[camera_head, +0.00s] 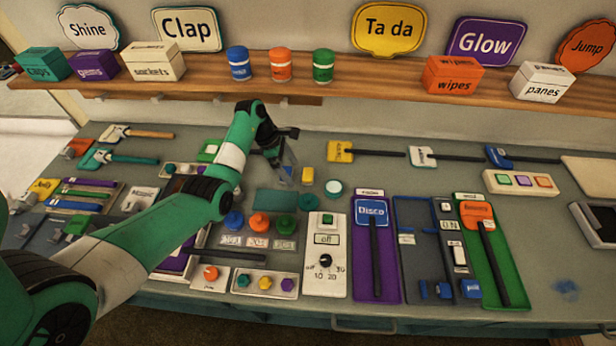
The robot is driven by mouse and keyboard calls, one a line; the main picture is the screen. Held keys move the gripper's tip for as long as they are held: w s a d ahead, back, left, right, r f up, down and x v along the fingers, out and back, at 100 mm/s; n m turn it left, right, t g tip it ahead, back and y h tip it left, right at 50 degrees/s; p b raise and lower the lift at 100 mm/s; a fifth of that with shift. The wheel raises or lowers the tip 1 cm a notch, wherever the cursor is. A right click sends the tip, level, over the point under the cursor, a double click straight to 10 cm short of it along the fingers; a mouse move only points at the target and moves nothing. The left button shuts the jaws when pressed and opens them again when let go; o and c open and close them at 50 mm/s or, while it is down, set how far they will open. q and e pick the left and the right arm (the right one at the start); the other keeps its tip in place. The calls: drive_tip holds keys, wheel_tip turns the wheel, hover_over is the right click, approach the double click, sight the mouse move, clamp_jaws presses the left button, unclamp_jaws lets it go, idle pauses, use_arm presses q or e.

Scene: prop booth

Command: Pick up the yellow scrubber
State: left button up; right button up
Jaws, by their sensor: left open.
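A small upright yellow piece (307,176), which may be the yellow scrubber, stands on the grey bench near its middle. A long black-handled tool with a yellow head (340,151) lies behind it to the right; the writing on its head is too small to read surely. My left gripper (286,174) is open, pointing down just left of the small yellow piece. I see nothing held in it. Its fingers are partly see-through or blurred, and I cannot tell whether they touch the bench. My right gripper is not in view.
A round teal-and-white piece (334,188) lies right of the yellow piece. Coloured knobs (259,222) and a dial panel (325,262) lie in front. White-headed (421,156) and blue-headed (498,157) tools lie right. A wooden shelf (350,80) with boxes runs above the back.

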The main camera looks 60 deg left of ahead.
sight(307, 173)
use_arm(q)
drive_tip(key=w, duration=0.1)
drive_tip(key=w+d+b, duration=0.1)
drive_tip(key=w+d, duration=0.1)
drive_tip(key=w, duration=0.1)
drive_tip(key=shift+d+f, duration=0.1)
drive_tip(key=shift+d, duration=0.15)
drive_tip(key=shift+w+f+b, duration=0.15)
drive_tip(key=shift+f+b, duration=0.3)
drive_tip(key=shift+f, duration=0.05)
drive_tip(key=c, duration=1.3)
